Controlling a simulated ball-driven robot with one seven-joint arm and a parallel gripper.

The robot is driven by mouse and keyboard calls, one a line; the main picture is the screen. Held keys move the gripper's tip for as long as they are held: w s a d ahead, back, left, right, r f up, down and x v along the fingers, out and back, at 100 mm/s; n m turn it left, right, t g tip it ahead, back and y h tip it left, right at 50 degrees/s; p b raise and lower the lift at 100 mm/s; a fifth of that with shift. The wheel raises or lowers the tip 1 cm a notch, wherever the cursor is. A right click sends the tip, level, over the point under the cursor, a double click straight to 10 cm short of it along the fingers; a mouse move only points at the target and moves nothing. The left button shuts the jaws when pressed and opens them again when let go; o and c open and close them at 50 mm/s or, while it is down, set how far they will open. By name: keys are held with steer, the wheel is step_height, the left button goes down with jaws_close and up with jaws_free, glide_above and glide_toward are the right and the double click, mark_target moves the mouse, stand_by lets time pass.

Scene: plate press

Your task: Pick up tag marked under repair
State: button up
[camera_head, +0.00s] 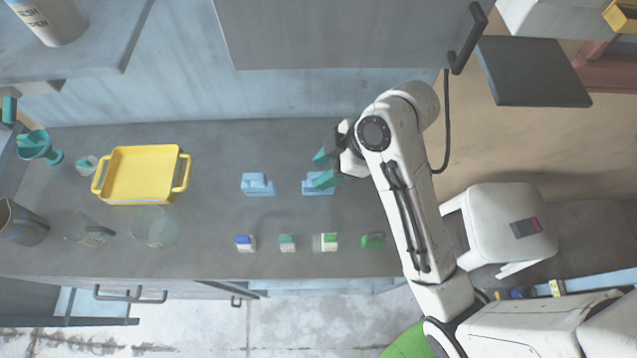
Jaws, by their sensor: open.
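Several small tag-like pieces stand in a row along the front of the grey counter: a blue-and-white one (245,243), a teal-and-white one (287,243), a green-and-white one (326,242) and a green one (373,240). Any writing on them is too small to read, so I cannot tell which is marked under repair. My gripper (322,168) has teal fingertips spread apart, with nothing seen between them. It is over the counter behind the row, beside a light blue block (314,190). Its lower finger partly covers that block; I cannot tell whether they touch.
Another light blue block (257,186) stands to the left. A yellow tray (140,178), a clear glass vessel (155,227) and a dark jug (20,224) are farther left. A grey cabinet (340,40) overhangs the back. The counter between the tray and the blocks is clear.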

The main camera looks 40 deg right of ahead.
mark_target(320, 174)
steer(key=x, duration=0.5)
steer(key=shift+s+d+p, duration=0.1)
steer(key=shift+d+p, duration=0.05)
steer(key=shift+p, duration=0.15)
steer(key=shift+c, duration=0.3)
jaws_close()
